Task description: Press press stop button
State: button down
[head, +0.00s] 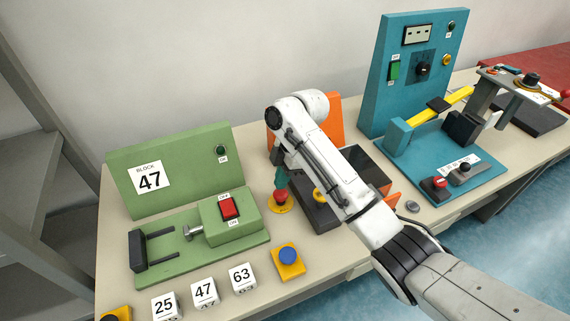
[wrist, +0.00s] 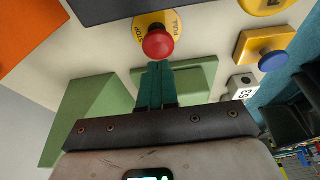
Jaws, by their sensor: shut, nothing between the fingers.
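A red mushroom-shaped stop button (head: 281,195) on a round yellow plate stands on the bench, right of the green fixture. My gripper (head: 281,180) has teal fingers that are closed together and empty, just above and beside the button in the head view. The closed fingertips also show in the wrist view (wrist: 159,66). I cannot tell whether they touch the button. Another red button (head: 438,182) stands on the blue station to the right.
The green fixture (head: 170,170) carries a "47" label and a red switch (head: 228,207). A blue button on a yellow block (head: 288,261) and white number blocks (head: 205,292) stand in front. An orange panel (head: 333,120) and dark machine part lie behind my arm. The blue station (head: 415,75) stands right.

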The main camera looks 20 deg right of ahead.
aim_at(281, 193)
jog(key=shift+f, duration=1.2)
jog(key=shift+s+f+b, duration=0.1)
jog(key=shift+f+b, duration=0.2)
jog(key=shift+f, duration=0.65)
